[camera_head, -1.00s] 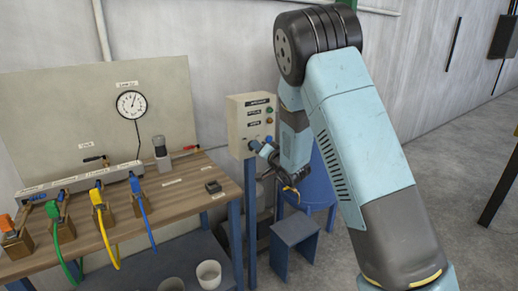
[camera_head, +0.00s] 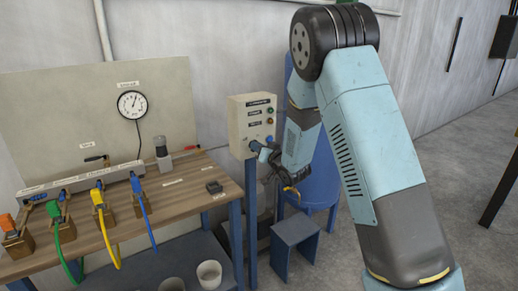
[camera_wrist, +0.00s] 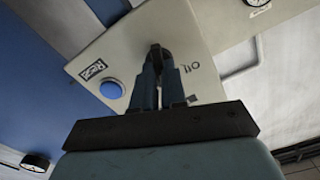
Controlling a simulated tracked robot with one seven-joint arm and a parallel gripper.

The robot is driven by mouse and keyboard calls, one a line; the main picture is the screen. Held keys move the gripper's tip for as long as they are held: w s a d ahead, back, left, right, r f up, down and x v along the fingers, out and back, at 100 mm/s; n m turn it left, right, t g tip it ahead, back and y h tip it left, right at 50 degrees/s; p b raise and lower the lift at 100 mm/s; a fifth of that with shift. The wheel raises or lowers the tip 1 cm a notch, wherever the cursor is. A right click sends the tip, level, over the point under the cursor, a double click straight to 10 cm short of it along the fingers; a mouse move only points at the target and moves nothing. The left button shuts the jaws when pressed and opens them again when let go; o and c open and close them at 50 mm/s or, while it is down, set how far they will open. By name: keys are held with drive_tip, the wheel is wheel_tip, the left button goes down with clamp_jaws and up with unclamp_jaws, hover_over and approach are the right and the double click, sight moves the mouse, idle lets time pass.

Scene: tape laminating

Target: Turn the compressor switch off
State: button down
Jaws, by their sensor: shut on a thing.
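The compressor control box (camera_head: 241,143) is a cream box on a blue post, with labels and small round lamps on its front. My gripper (camera_head: 258,147) is at the lower part of its front face. In the wrist view, the box face (camera_wrist: 190,40) is close and turned. My gripper (camera_wrist: 156,55) is shut on the dark switch (camera_wrist: 155,49), which is mostly hidden between the fingertips. A round blue button (camera_wrist: 111,88) with a label beside it lies left of the fingers. A short marking shows to their right. The switch's exact setting cannot be read.
A wooden bench (camera_head: 180,190) with colored hoses and a pressure gauge (camera_head: 132,104) stands left. A blue tank (camera_head: 322,180) is behind my wrist, and a blue-grey stool (camera_head: 295,232) stands below it. Open floor lies to the right.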

drive_tip(key=n, duration=1.3)
drive_tip(key=shift+s+f, duration=0.1)
drive_tip(key=shift+f, duration=0.15)
idle(0.4)
drive_tip(key=c, duration=1.2)
unclamp_jaws()
drive_tip(key=shift+a+r, duration=0.1)
drive_tip(key=shift+a, duration=0.05)
drive_tip(key=shift+s, duration=0.1)
drive_tip(key=v, duration=1.3)
drive_tip(key=shift+s+d, duration=0.2)
drive_tip(key=shift+d, duration=0.1)
